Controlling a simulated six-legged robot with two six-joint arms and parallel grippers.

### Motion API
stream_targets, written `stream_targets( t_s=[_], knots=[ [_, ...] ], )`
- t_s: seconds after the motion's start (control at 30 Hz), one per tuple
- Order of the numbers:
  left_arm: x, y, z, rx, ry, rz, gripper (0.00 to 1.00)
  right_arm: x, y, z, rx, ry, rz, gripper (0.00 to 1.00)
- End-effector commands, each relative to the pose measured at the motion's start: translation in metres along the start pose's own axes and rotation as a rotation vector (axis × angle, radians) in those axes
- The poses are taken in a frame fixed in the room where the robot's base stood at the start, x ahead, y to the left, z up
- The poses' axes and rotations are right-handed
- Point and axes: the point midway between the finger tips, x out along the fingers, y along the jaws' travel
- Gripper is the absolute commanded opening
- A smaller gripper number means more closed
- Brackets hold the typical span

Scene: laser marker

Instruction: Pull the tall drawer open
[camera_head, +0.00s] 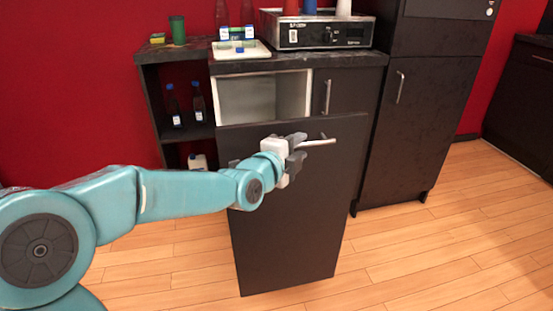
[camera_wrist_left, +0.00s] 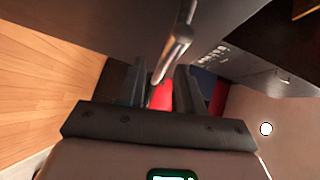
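The tall drawer (camera_head: 290,225) has a dark front that stands out from its cabinet, and a pale interior (camera_head: 262,97) shows behind its top edge. Its metal bar handle (camera_head: 318,142) is near the top of the front. My left gripper (camera_head: 297,148) is at the left end of this handle, with its fingers apart. In the left wrist view the handle (camera_wrist_left: 178,45) runs down to the gap between the fingers of the gripper (camera_wrist_left: 160,92), and red shows through the gap. Whether a finger touches the handle is unclear. My right gripper is not in view.
A counter (camera_head: 375,59) above the drawer carries a laser device (camera_head: 318,31) and a white tray (camera_head: 240,50). Open shelves (camera_head: 188,133) with bottles are at the left. A tall dark cabinet (camera_head: 415,130) stands at the right. The wooden floor (camera_head: 430,250) in front is clear.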

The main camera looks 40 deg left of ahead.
Motion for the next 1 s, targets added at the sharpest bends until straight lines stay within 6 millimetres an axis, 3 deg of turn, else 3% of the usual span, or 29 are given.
stream_targets(
  t_s=[0.3, 0.5, 0.7, 1.0],
  knots=[
    [-0.086, -0.003, 0.001, 0.000, -0.002, -0.002, 0.35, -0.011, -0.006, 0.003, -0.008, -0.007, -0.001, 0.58],
    [-0.125, -0.002, 0.001, 0.000, -0.003, -0.003, 0.35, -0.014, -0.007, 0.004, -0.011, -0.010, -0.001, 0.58],
    [-0.140, -0.001, 0.001, 0.000, -0.001, 0.000, 0.35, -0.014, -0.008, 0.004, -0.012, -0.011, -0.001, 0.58],
    [-0.140, 0.000, 0.001, -0.001, -0.001, 0.000, 0.35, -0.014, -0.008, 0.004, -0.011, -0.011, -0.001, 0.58]
  ],
)
